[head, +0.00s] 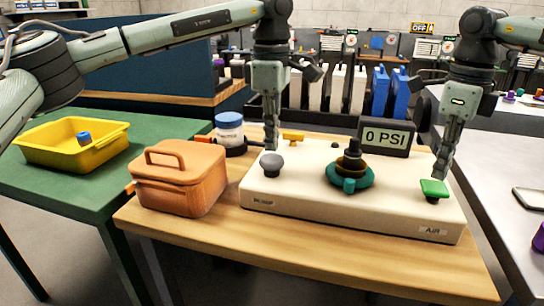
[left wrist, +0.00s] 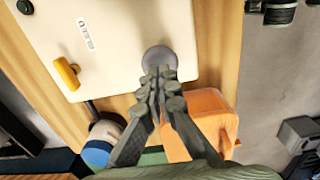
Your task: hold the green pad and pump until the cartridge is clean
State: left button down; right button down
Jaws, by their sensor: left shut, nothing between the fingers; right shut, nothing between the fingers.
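The green pad (head: 434,188) is at the right end of a cream-coloured box (head: 310,203), by a label reading AIR. My right gripper (head: 438,176) is shut and empty, its tips right at the pad; I cannot tell if they touch. A grey round knob (head: 271,164) is at the box's left end. My left gripper (head: 271,148) is shut and empty, tips at the knob; the left wrist view shows them over the knob's edge (left wrist: 160,58). A dark stepped part (head: 352,158), perhaps the cartridge, stands in a teal ring (head: 352,178). The display (head: 385,137) reads 0 PSI.
A yellow lever (head: 293,137) is at the box's back left. An orange lidded case (head: 178,177) and a blue-capped jar (head: 229,132) stand left of the box on the wooden table. A yellow tray (head: 72,143) is on the green table. The wooden front edge is clear.

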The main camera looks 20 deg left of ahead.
aim_at(272, 157)
jog(key=shift+f, duration=0.15)
jog(key=shift+f, duration=1.25)
pick_arm(q)
jog(key=shift+f, duration=1.7)
jog(key=shift+r, duration=1.15)
jog(key=shift+f, duration=0.1)
